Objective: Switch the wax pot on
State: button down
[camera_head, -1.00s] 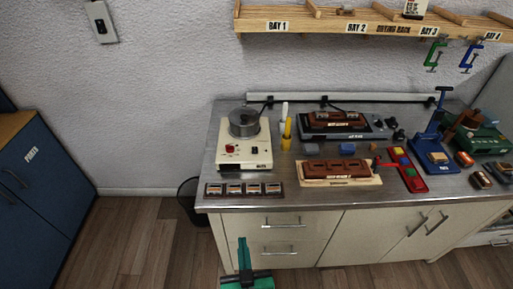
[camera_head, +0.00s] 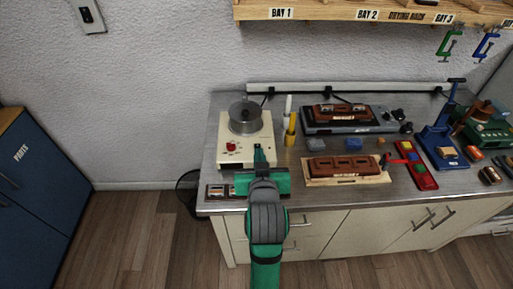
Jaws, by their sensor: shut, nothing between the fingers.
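The wax pot (camera_head: 243,118) is a grey metal pot with a lid knob, on a cream base unit (camera_head: 228,160) at the left of the bench. A red control (camera_head: 231,147) shows on the left of the unit's front top. My gripper (camera_head: 259,149) is shut and empty, with its tips over the front right of the unit. It covers the small dark control there and the front label. I cannot tell whether the tips touch the unit.
A strip of small blocks (camera_head: 215,191) lies at the bench's front left, partly behind my gripper. A yellow-handled tool (camera_head: 290,130) stands right of the unit. A brown block on a wooden board (camera_head: 345,167) lies further right. The drying rack (camera_head: 340,14) hangs above.

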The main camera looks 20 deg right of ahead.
jog(key=shift+s+d, duration=0.1)
jog(key=shift+d, duration=0.05)
send_near(258, 145)
jog(key=w+r, duration=0.1)
jog(key=w, duration=0.1)
jog(key=w+d+r, duration=0.1)
jog(key=w+r, duration=0.1)
jog(key=shift+r, duration=0.25)
notch_tip(258, 145, down, 3)
jog(key=shift+w+f, duration=0.1)
jog(key=shift+w, duration=0.1)
jog(key=shift+f, duration=0.55)
jog(key=shift+s, duration=0.1)
jog(key=shift+s+f, duration=0.1)
jog(key=shift+f, duration=0.3)
jog(key=shift+r, duration=0.15)
